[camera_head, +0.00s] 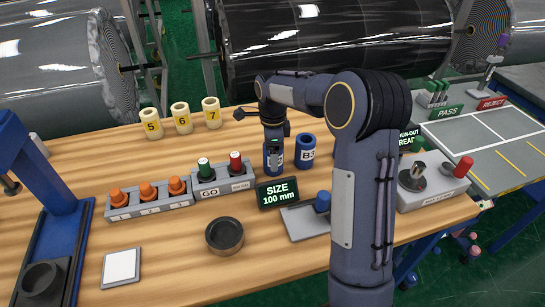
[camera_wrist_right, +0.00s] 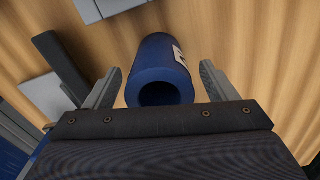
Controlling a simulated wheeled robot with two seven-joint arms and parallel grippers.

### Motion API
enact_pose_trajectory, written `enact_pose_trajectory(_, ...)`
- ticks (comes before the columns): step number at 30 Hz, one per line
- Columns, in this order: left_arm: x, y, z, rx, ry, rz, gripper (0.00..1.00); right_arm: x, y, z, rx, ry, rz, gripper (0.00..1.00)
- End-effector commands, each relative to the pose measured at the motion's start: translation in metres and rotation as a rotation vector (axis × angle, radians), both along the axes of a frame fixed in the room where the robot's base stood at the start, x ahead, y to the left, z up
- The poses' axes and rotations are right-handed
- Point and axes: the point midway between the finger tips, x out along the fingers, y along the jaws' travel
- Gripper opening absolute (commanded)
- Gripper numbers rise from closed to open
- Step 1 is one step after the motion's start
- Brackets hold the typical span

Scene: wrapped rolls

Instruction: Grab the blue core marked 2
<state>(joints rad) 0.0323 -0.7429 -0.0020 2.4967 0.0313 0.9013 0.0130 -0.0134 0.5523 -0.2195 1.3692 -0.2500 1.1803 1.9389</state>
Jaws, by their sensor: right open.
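A blue core (camera_head: 274,163) stands on the wooden table under my right gripper (camera_head: 274,148); its label is mostly hidden, so I cannot read its mark. In the right wrist view the hollow blue core (camera_wrist_right: 150,62) lies between the two grey fingers of my right gripper (camera_wrist_right: 160,72). The fingers are open, with a visible gap on the right side and a smaller one on the left. A second blue core (camera_head: 306,143) stands just to the right, with a white label starting with B. My left gripper is not in view.
Yellow cores (camera_head: 181,117) marked 5, 6 and 7 stand behind. A SIZE 100 mm sign (camera_head: 277,192) and a grey plate with a blue knob (camera_head: 322,203) are in front. Large rolls (camera_head: 340,45) lie behind.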

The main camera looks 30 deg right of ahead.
Motion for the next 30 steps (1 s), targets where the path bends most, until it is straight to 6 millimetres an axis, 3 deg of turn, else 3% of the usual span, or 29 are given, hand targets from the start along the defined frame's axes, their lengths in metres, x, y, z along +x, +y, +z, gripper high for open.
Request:
enact_pose_trajectory(9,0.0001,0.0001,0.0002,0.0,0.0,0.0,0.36,-0.0001,0.0002,-0.0077,0.001,0.0,0.001,0.79)
enact_pose_trajectory(21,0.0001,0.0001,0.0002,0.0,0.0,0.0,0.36,-0.0001,0.0003,-0.0072,0.001,0.0,0.001,0.27)
enact_pose_trajectory(30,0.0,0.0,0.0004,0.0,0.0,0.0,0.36,0.0001,0.0003,-0.0043,0.001,-0.002,0.001,0.27)
